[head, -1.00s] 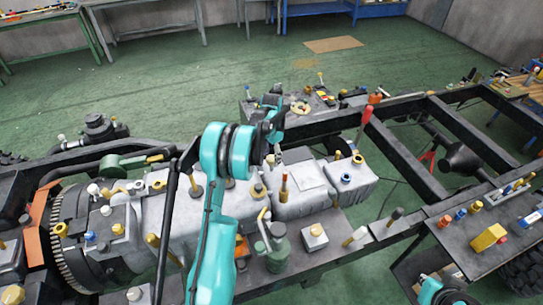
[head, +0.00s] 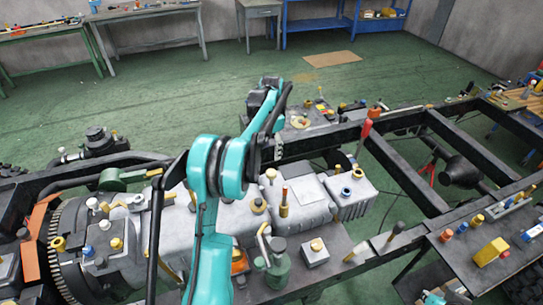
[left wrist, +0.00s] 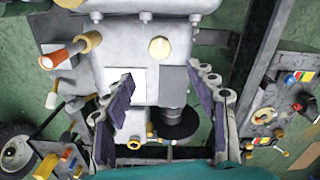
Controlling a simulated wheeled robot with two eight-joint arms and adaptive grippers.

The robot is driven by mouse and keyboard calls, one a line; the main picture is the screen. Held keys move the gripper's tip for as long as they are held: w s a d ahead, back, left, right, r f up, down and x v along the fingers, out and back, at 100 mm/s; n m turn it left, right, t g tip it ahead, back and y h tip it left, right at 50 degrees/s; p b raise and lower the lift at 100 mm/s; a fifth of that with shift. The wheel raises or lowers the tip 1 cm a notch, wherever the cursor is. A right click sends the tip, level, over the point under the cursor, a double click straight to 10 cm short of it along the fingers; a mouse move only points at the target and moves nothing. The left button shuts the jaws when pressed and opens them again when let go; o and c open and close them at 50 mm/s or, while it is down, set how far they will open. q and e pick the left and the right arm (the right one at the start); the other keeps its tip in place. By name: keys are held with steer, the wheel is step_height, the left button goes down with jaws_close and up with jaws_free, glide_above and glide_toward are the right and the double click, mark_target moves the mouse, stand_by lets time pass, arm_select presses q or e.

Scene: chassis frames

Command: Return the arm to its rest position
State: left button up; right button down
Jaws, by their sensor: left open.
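My left arm (head: 207,255) comes up from the bottom of the head view, bends at a teal elbow joint and reaches over the grey engine and gearbox. My left gripper (head: 278,148) is small and partly hidden behind the forearm there. In the left wrist view my left gripper (left wrist: 160,78) shows two dark, padded fingers spread wide apart. No object is held between them. The grey gearbox housing (left wrist: 125,45) lies below and between the fingers.
The gearbox (head: 348,188) and engine carry several upright caps and handles. A red-handled tool (head: 367,128) stands by the black chassis rail (head: 395,175). A side tray (head: 465,255) at the right holds a yellow block (head: 490,251). Green floor (head: 200,95) beyond the chassis is clear.

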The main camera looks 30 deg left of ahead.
arm_select(q)
steer(key=shift+d+r, duration=0.1)
steer(key=shift+r, duration=0.1)
stand_by(0.4)
steer(key=s+d+r+n+t+b, duration=0.1)
steer(key=s+d+r+t, duration=0.1)
steer(key=s+d+r, duration=0.3)
steer(key=s+d+r+n+t, duration=0.1)
steer(key=s+d+r, duration=0.2)
steer(key=s+d, duration=0.5)
steer(key=s+d+f+n+t, duration=0.1)
steer(key=s+d+f, duration=0.1)
steer(key=s, duration=0.3)
steer(key=s+d+f+n+t+b, duration=0.1)
steer(key=s+d+f, duration=0.1)
steer(key=s, duration=0.3)
steer(key=s+d+f+n+t, duration=0.1)
steer(key=s+d+f+t, duration=0.1)
steer(key=s+d, duration=0.2)
steer(key=shift+s, duration=0.9)
steer(key=shift+s+d+f, duration=0.2)
steer(key=shift+s+f, duration=0.05)
steer(key=shift+f, duration=0.1)
